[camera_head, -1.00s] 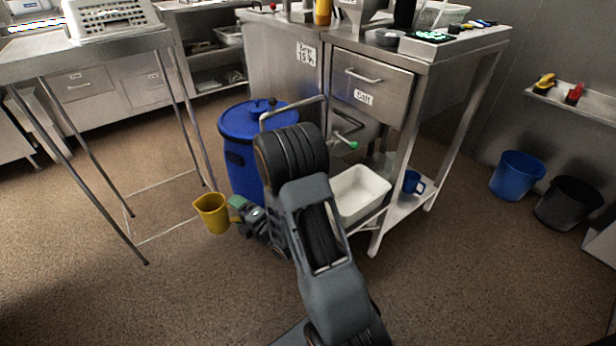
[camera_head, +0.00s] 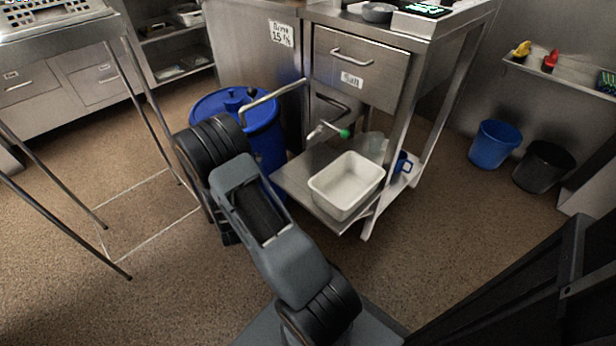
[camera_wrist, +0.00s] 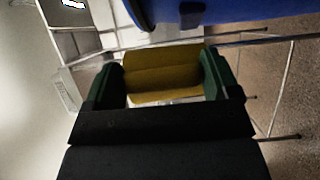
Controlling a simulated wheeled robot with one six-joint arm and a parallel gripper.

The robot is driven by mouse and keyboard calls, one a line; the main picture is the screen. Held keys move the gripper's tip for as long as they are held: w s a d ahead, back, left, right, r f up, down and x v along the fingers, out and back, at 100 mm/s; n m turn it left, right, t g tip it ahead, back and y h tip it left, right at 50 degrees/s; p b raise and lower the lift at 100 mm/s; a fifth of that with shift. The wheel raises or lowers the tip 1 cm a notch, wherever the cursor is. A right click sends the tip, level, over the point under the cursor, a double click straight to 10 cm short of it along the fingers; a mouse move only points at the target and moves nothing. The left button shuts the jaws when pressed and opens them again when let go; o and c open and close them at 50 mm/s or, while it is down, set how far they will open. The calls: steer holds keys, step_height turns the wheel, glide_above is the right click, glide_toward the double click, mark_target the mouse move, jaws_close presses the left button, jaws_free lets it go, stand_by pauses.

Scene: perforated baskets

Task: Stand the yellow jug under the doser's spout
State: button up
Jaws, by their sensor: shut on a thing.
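In the wrist view, the yellow jug (camera_wrist: 162,72) sits between the two green fingers of my gripper (camera_wrist: 164,88), which is shut on it. In the head view the jug is hidden behind my arm, and only a dark bit of my gripper shows low behind the arm. A small tap-like spout with a green tip (camera_head: 345,133) sticks out under the drawer marked Salt (camera_head: 362,60); it may be the doser's spout. My gripper is left of and below it, apart from it.
A white tub (camera_head: 347,184) stands on the low metal shelf (camera_head: 297,183) below the green-tipped spout. A blue drum (camera_head: 262,125) stands close behind my arm. A blue mug (camera_head: 402,162) is on the shelf. Thin table legs (camera_head: 155,110) stand left. The floor at right front is partly clear.

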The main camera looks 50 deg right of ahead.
steer(key=s+d+f+m+g+h, duration=0.35)
steer(key=s+m+g, duration=0.25)
steer(key=g, duration=0.2)
steer(key=s+d+f+m+g+h, duration=0.2)
steer(key=s+m+g+h, duration=0.3)
steer(key=s+m+g, duration=0.15)
steer(key=shift+n+g, duration=0.25)
steer(key=shift+g, duration=0.4)
steer(key=d+b, duration=0.1)
steer(key=d, duration=0.3)
steer(key=d+b, duration=0.2)
steer(key=d, duration=0.3)
steer(key=s+d+b, duration=0.1)
steer(key=d, duration=0.4)
steer(key=shift+d+f, duration=0.1)
steer(key=shift+d, duration=0.1)
steer(key=d, duration=0.1)
steer(key=d+b, duration=0.2)
steer(key=shift+s+d+f, duration=0.15)
steer(key=shift+d+f, duration=0.05)
steer(key=shift+f, duration=0.05)
steer(key=shift+a+f+b, duration=0.15)
steer(key=shift+f+b, duration=0.25)
steer(key=shift+f, duration=0.15)
steer(key=shift+r, duration=0.1)
steer(key=shift+f, duration=0.2)
steer(key=o, duration=0.6)
